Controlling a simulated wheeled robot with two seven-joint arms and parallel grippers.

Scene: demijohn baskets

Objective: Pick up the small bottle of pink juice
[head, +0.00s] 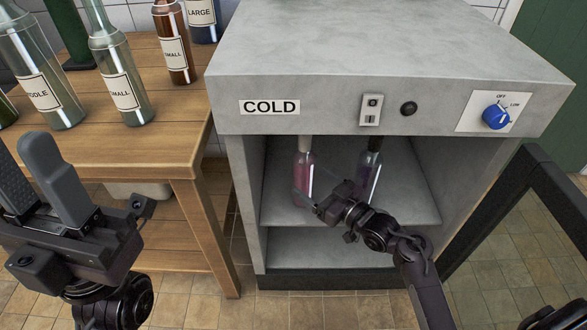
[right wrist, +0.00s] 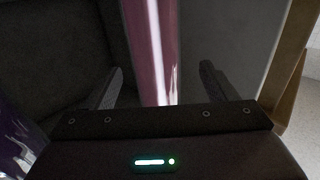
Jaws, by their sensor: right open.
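The bottle of pink juice (head: 303,170) stands upright on the upper shelf inside the grey cold cabinet, at the left. My right gripper (head: 304,198) reaches into the cabinet, low at this bottle. In the right wrist view, the pink bottle (right wrist: 156,50) shows between the two spread fingers of my right gripper (right wrist: 160,85), with gaps on both sides. The bottle's top is hidden under the cabinet's upper edge. My left gripper (head: 28,165) is at the lower left, in front of the wooden table, with its fingers apart and nothing between them.
A purple bottle (head: 371,165) stands right of the pink one, behind my right arm; it also shows in the right wrist view (right wrist: 18,145). The cabinet (head: 240,180) has its glass door (head: 520,230) open at right. The wooden table (head: 160,140) holds several labelled bottles.

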